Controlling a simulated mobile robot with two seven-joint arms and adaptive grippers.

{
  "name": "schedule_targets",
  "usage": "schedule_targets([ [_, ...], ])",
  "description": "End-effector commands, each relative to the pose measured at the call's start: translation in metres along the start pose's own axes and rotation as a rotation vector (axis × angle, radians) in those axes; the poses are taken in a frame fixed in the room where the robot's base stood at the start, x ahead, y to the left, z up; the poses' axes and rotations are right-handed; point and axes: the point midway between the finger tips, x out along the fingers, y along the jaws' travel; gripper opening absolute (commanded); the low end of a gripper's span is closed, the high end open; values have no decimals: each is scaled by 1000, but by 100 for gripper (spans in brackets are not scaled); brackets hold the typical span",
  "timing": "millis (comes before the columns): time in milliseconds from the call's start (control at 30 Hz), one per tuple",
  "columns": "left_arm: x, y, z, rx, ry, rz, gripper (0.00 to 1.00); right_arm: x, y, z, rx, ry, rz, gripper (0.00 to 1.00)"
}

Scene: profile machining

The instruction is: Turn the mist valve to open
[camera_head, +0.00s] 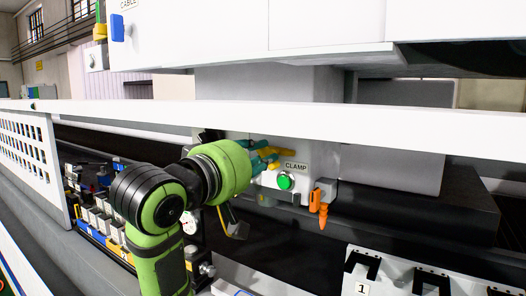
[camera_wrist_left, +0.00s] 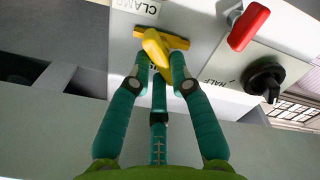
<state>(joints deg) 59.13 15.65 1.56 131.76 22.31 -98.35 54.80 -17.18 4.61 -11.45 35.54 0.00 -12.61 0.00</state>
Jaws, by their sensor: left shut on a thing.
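A yellow handle (camera_wrist_left: 152,50) sits on a pale machine panel (camera_wrist_left: 192,28), below the partly visible clamp label in the left wrist view. Its yellow end also shows in the head view (camera_head: 286,152). My left gripper (camera_wrist_left: 158,72), with teal fingers, is shut on the yellow handle. The left gripper also shows in the head view (camera_head: 263,160), partly hidden behind my own green wrist. No label naming the mist valve can be read. My right gripper is not in view.
A red lever (camera_wrist_left: 248,25) and a black knob (camera_wrist_left: 263,80) are close to the gripper. A green button (camera_head: 285,182) and an orange fitting (camera_head: 321,203) are right of it. A long white beam (camera_head: 400,127) runs across, above the arm.

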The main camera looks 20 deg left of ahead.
Motion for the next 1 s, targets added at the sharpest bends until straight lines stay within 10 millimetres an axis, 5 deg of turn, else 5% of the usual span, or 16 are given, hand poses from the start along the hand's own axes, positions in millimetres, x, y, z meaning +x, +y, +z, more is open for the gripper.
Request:
schedule_targets([
  [367,2,-5,2,-48,-9,-14,0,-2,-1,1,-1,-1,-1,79],
  [700,2,-5,1,-384,-11,-16,0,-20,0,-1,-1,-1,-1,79],
  [1000,2,-7,2,-434,-9,-16,0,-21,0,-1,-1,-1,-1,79],
])
